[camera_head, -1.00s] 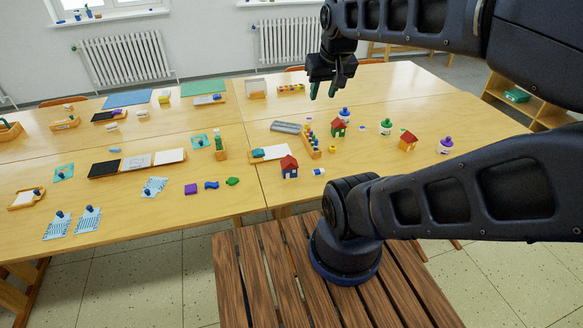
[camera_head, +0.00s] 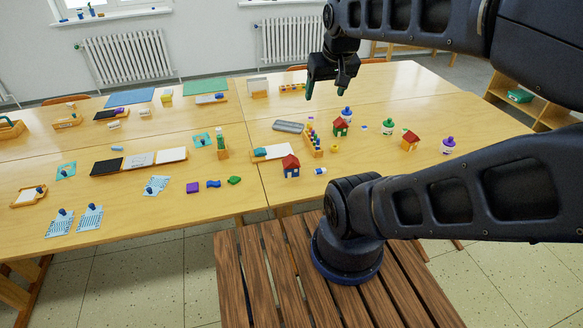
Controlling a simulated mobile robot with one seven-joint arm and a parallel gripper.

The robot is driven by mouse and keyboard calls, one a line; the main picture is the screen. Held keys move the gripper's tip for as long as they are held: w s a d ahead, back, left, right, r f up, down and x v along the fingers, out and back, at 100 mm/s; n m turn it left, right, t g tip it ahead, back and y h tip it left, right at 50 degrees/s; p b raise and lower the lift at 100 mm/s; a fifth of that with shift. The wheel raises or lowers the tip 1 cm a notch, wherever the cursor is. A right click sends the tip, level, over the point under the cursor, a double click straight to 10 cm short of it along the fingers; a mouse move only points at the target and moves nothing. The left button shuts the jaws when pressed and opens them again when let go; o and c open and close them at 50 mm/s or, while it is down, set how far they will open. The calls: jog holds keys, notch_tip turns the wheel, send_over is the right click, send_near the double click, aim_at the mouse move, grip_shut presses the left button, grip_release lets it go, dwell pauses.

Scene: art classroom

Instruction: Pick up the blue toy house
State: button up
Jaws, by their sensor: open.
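The blue toy house (camera_head: 291,172) with a red roof stands upright near the front edge of the right table, left of my arm's base. My gripper (camera_head: 324,92) is open and empty, high over the back part of the table. It is apart from the house, which lies lower in the picture and a little to the left. A green toy house (camera_head: 340,129) and an orange toy house (camera_head: 410,144), both with red roofs, stand farther right.
A white bottle with a blue band (camera_head: 320,171) lies just right of the blue house. A wooden rack of small bottles (camera_head: 313,140) stands behind it. A tray with white paper (camera_head: 271,153) lies close on its left.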

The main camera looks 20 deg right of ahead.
jog(key=shift+o, duration=0.2)
jog(key=shift+w, duration=0.1)
jog(key=n+g+h, duration=0.4)
jog(key=n, duration=0.8)
send_over(293, 164)
notch_tip(293, 164, down, 22)
jog(key=w+a+f+n, duration=0.1)
jog(key=f, duration=0.3)
jog(key=w+a+f+n, duration=0.1)
jog(key=f+n, duration=0.1)
jog(key=f, duration=0.2)
jog(key=w+a+f+n+g, duration=0.1)
jog(key=f+n, duration=0.1)
jog(key=f, duration=0.2)
jog(key=shift+a+f+h, duration=0.1)
jog(key=shift+f+h, duration=0.05)
jog(key=shift+h, duration=0.15)
jog(key=shift+x, duration=4.9)
jog(key=shift+w, duration=0.1)
jog(key=c, duration=1.1)
